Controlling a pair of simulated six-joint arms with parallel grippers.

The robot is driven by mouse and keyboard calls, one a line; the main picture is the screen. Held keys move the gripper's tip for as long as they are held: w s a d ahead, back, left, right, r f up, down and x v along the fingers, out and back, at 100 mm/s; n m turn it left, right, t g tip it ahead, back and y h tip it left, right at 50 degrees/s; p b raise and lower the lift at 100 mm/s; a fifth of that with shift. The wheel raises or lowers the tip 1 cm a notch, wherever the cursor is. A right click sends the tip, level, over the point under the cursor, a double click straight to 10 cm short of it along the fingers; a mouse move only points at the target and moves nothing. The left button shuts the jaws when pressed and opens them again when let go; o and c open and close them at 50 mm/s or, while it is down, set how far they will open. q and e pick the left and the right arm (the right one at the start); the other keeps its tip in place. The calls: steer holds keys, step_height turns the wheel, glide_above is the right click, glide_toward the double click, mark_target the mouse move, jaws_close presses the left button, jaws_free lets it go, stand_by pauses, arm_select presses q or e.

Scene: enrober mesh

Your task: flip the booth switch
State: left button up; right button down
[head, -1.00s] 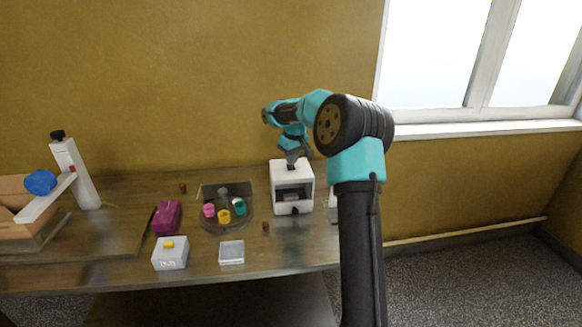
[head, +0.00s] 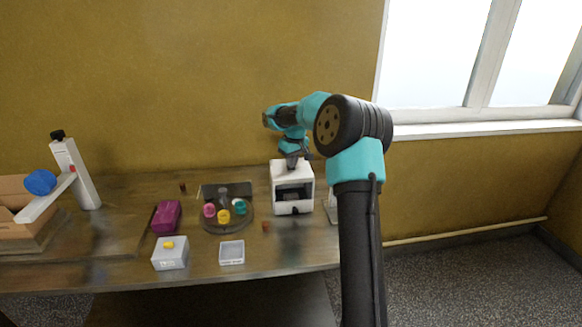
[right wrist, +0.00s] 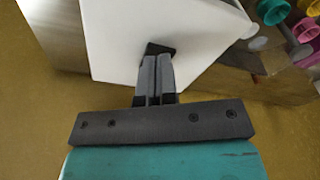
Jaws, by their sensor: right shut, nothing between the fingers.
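The booth (head: 305,176) is a white box with a dark front opening, standing toward the back right of the table. A small black switch (right wrist: 160,48) sits on its white top in the right wrist view. My right gripper (head: 291,165) points down at the booth's top. In the right wrist view its two fingers (right wrist: 158,66) are closed together with nothing between them, and their tips are at the switch, partly covering it. I cannot tell whether they touch it. My left gripper is not in view.
Left of the booth is a round dark tray (head: 225,229) with pink, yellow and teal cups. A purple box (head: 166,217), a grey box with a yellow top piece (head: 170,256) and a clear square dish (head: 232,253) stand nearby. A white stand (head: 84,178) is far left.

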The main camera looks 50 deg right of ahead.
steer(key=shift+f, duration=0.4)
stand_by(0.3)
steer(key=shift+r, duration=3.55)
